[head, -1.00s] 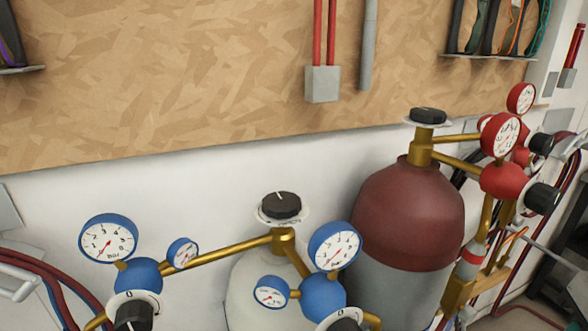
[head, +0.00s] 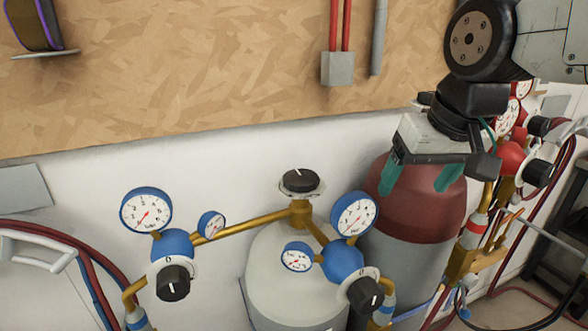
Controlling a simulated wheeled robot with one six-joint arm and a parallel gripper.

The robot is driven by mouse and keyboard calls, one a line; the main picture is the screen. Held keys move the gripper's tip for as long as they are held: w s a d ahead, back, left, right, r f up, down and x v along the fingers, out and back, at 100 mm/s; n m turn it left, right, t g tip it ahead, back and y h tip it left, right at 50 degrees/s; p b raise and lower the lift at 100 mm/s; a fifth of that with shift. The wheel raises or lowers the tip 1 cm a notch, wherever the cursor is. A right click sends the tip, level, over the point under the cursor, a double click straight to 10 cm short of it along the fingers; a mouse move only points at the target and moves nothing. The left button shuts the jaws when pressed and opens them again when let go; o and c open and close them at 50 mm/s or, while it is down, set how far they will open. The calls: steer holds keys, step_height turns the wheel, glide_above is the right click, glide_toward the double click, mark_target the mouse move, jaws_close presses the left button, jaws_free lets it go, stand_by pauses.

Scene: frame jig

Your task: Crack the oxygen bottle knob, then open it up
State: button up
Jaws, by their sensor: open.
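The oxygen bottle is likely the white cylinder (head: 290,285) with blue regulators, at lower centre in the head view. Its black knob (head: 300,181) sits on top of the brass valve, over a pale dial plate, with a white mark on its top. My gripper (head: 420,185) is open, with two teal fingers pointing down. It is to the right of the black knob and apart from it, in front of the dark red cylinder in the picture. Nothing shows between the fingers.
Blue regulators with gauges flank the knob, one left (head: 172,243) and one right (head: 342,260), joined by brass pipes. The dark red cylinder (head: 430,222) and red regulator (head: 511,158) stand at right. Hoses hang at both sides. Space above the knob is clear before the wall.

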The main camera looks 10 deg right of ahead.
steer(key=w+a+r+g, duration=0.2)
steer(key=w+a+r, duration=0.3)
steer(key=a, duration=0.4)
steer(key=r+n+g, duration=0.1)
steer(key=g, duration=0.1)
glide_above(301, 176)
steer(key=shift+s+d+h, duration=0.1)
steer(key=shift+d+h, duration=0.2)
steer(key=shift+d, duration=0.1)
steer(key=shift+a, duration=0.35)
step_height(301, 176, down, 7)
steer(key=shift+f, duration=0.2)
steer(key=c, duration=1)
